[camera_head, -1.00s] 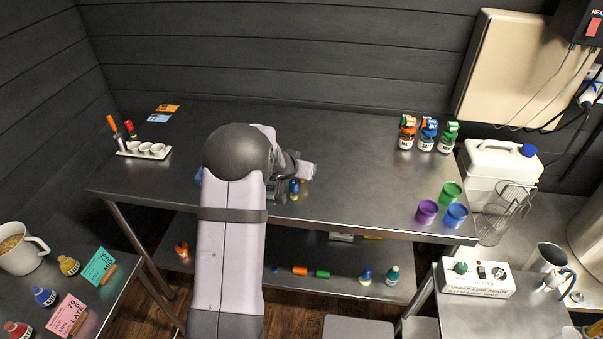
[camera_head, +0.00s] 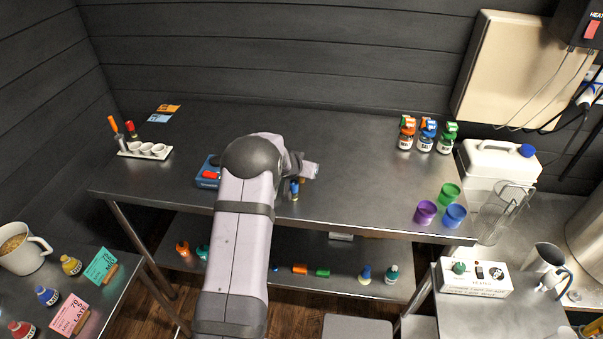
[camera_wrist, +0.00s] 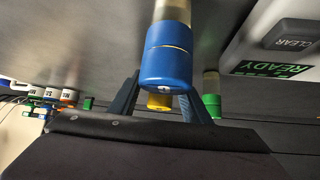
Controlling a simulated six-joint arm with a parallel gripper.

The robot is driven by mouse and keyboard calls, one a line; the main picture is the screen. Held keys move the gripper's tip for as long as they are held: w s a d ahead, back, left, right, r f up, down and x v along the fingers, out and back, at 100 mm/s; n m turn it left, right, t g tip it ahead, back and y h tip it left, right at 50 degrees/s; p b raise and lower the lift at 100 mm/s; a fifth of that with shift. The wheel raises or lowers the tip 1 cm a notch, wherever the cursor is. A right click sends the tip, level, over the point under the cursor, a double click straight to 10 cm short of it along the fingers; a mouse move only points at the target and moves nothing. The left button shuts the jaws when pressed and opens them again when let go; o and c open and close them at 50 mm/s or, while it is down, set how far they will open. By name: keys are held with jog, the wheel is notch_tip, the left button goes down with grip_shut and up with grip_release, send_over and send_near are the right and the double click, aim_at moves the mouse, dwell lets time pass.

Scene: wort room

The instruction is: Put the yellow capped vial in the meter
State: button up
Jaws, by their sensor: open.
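The yellow capped vial (camera_wrist: 158,102) shows in the wrist view, partly hidden behind a larger-looking blue capped vial (camera_wrist: 166,68). My gripper (camera_wrist: 165,84) is open, its two dark fingers to either side of these caps; I cannot tell whether they touch. A green capped vial (camera_wrist: 211,106) stands just right of the right finger. In the head view the blue capped vial (camera_head: 294,188) stands on the table beside my gripper (camera_head: 308,171). The meter (camera_head: 208,173) is blue with a red part, partly hidden behind my arm. A device with CLEAR and READY labels (camera_wrist: 278,48) shows at the right of the wrist view.
A white rack (camera_head: 145,150) with small cups stands at the table's left. Orange, blue and green topped bottles (camera_head: 427,136) stand at the back right. Purple (camera_head: 426,211), blue (camera_head: 455,216) and green (camera_head: 450,194) cups stand near the right corner. The table's back middle is clear.

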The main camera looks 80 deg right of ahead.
grip_shut()
notch_tip(320, 180, up, 10)
jog(key=p, duration=0.7)
